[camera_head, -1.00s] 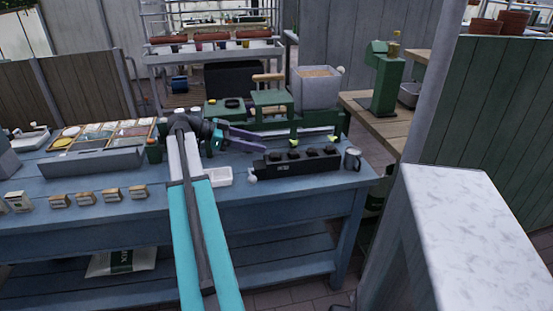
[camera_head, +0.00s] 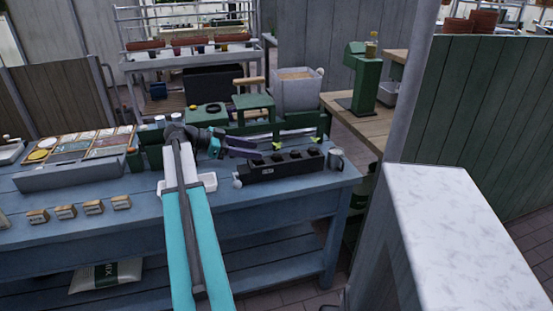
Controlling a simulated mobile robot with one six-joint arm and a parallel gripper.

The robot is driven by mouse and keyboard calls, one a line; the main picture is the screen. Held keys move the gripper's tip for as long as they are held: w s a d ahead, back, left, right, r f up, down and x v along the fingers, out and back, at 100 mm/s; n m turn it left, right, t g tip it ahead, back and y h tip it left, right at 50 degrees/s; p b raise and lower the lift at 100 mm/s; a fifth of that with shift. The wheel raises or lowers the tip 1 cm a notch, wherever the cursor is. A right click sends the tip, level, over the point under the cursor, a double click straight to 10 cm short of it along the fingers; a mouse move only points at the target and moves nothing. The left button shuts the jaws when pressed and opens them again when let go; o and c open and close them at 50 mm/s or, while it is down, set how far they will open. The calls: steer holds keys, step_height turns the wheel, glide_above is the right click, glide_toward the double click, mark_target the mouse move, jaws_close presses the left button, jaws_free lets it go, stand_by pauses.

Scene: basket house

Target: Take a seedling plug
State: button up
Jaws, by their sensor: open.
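A black block-shaped tray (camera_head: 287,167) with several round dark tops lies on the blue bench, right of the middle. Small yellow-green tufts, one (camera_head: 277,146) just behind the tray and another (camera_head: 314,139) farther right, may be seedlings; they are too small to be sure. My arm reaches over the bench from the front. My gripper (camera_head: 256,149), with purple fingers, points right and is open, close behind the tray's left end. I see nothing held between the fingers. Whether the fingers touch anything is unclear.
A metal mug (camera_head: 335,158) stands at the tray's right end. A white dish (camera_head: 208,182) is partly behind my arm. Green equipment (camera_head: 253,102) and a grey bin (camera_head: 297,92) stand behind. A pale-topped block (camera_head: 440,200) fills the right foreground.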

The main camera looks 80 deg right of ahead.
mark_target(278, 154)
steer(key=shift+x, duration=1.75)
steer(key=shift+s+d, duration=0.1)
steer(key=shift+p+x, duration=0.6)
steer(key=shift+x, duration=1.9)
steer(key=c, duration=1.1)
steer(key=shift+r, duration=0.1)
